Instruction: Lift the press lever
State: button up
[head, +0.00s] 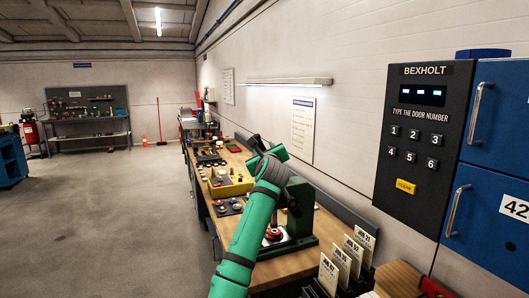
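A dark green press (300,212) stands on the wooden workbench (290,265), right of my green arm. My forearm and wrist cover part of it. A round red part (273,234) sits low at the press, on a pale plate. I cannot make out the press lever clearly; it may be behind my wrist. My gripper (254,143) is at the far end of the arm, above the bench and up and left of the press. Its fingers are small and dark, and I cannot see whether they are open or touch anything.
A yellow tray (232,187) with small parts lies on the bench beyond the press. Upright cards (341,262) stand at the near end. A black keypad panel (424,140) and blue lockers (490,210) are at the right. The floor (110,225) at the left is clear.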

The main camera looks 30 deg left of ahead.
jog(key=v, duration=1)
jog(key=shift+s+d, duration=0.25)
jog(key=shift+s, duration=0.1)
dwell(0.3)
